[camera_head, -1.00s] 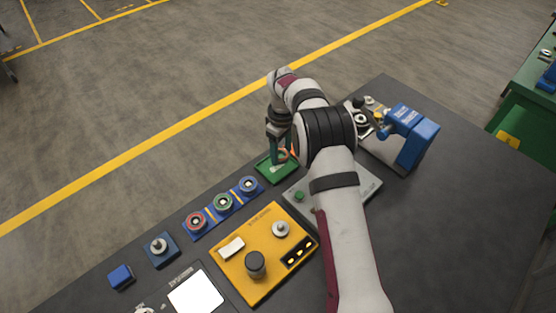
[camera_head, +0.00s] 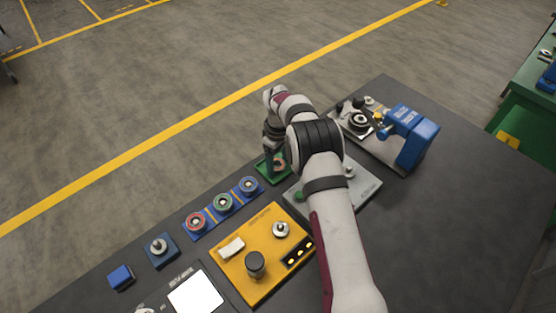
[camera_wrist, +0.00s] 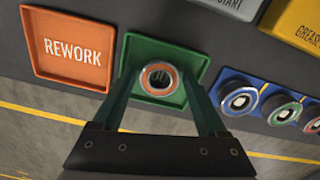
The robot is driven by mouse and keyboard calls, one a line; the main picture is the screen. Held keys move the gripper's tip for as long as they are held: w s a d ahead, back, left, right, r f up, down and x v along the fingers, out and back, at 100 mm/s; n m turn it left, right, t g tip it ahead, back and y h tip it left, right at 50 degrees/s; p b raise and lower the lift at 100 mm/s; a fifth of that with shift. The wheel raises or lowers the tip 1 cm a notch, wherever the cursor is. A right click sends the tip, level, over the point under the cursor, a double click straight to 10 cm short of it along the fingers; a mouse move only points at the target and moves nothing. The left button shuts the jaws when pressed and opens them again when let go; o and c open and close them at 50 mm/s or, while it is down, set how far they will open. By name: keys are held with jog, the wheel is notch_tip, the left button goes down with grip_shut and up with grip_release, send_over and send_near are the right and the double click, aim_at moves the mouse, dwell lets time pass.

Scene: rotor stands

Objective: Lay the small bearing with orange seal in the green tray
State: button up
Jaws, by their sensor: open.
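The small bearing with orange seal (camera_wrist: 147,85) lies flat in the green tray (camera_wrist: 197,61), close to one edge, in the wrist view. My gripper (camera_wrist: 160,76) is open, with one finger on each side of the bearing and a visible gap to it. In the head view the green tray (camera_head: 262,170) sits at the table's far edge. The bearing (camera_head: 280,162) shows there partly behind my gripper (camera_head: 272,170), whose fingers hide part of the tray.
An orange REWORK tray (camera_wrist: 72,44) lies beside the green one. A blue rack (camera_head: 211,215) with several ringed parts is on the other side. A yellow panel (camera_head: 240,272), a grey plate (camera_head: 365,188) and a blue press (camera_head: 418,140) stand nearby.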

jog(key=s+d+r+m, duration=0.1)
jog(key=s+r, duration=0.1)
jog(key=r, duration=0.7)
jog(key=s+d+r+m, duration=0.2)
jog(key=s+r, duration=0.1)
jog(key=r, duration=0.7)
jog(key=s+d+r+m+y, duration=0.1)
jog(key=s+d+r+m, duration=0.15)
jog(key=s, duration=0.45)
jog(key=s+d+r+m, duration=0.2)
jog(key=s+r+m, duration=0.15)
jog(key=s, duration=0.25)
jog(key=s+d+f+m, duration=0.1)
jog(key=s+m, duration=0.3)
jog(key=s, duration=0.6)
jog(key=s+d+f+m, duration=0.1)
jog(key=s+f+m, duration=0.2)
jog(key=s, duration=0.8)
jog(key=shift+s+m+y, duration=0.15)
jog(key=shift+m+y, duration=0.25)
